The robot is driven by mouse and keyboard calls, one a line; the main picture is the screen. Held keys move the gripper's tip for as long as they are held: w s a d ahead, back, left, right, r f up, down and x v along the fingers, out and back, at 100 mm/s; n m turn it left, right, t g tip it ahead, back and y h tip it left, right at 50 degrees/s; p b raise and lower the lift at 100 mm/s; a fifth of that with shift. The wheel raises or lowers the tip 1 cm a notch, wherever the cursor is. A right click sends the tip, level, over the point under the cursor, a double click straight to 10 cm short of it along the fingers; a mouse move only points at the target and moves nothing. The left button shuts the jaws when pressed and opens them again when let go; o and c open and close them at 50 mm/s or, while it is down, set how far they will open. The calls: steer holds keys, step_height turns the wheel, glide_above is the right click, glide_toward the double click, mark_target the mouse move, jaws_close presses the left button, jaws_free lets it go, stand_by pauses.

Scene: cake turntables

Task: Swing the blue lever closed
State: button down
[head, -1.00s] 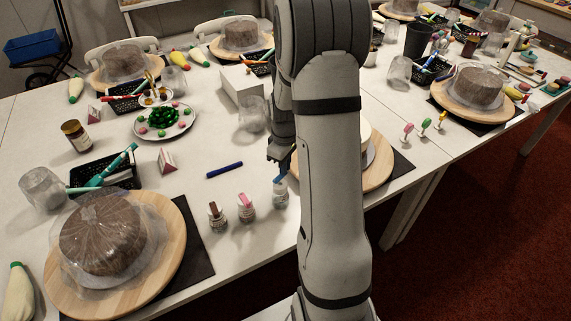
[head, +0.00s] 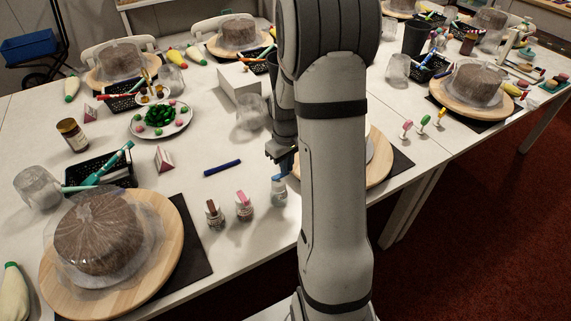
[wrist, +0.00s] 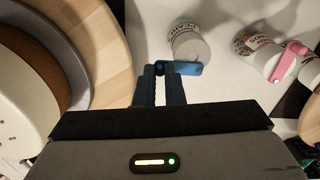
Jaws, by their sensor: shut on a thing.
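A small clear bottle (head: 279,195) with a white top stands near the table's front edge, partly beside my arm in the head view. Its top also shows in the wrist view (wrist: 188,46). The blue lever (wrist: 184,68) lies along the near side of that top in the wrist view, and a bit of it shows in the head view (head: 280,178). My gripper (wrist: 160,72) has its two dark fingers close together at the lever's left end, shut on it. In the head view my gripper (head: 282,160) is just above the bottle, partly hidden by my arm.
Two similar bottles stand to the left in the head view, one with a pink lever (head: 243,200) and one with a brown lever (head: 212,210). A wooden turntable (wrist: 108,60) is close left of my fingers in the wrist view. A blue pen (head: 222,168) lies farther back.

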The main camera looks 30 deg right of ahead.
steer(key=shift+s+a+m+b, duration=0.3)
steer(key=shift+s+m+b, duration=0.25)
steer(key=shift+m, duration=1.25)
steer(key=shift+s+a+m+b, duration=0.3)
steer(key=shift+s+m, duration=0.4)
steer(key=shift+m, duration=1.1)
steer(key=shift+s+a+m+b, duration=0.25)
steer(key=shift+s+m+b, duration=0.3)
steer(key=shift+m, duration=1.25)
steer(key=shift+s, duration=0.1)
steer(key=c, duration=1.5)
jaws_free()
step_height(320, 180, up, 8)
steer(key=shift+f, duration=0.15)
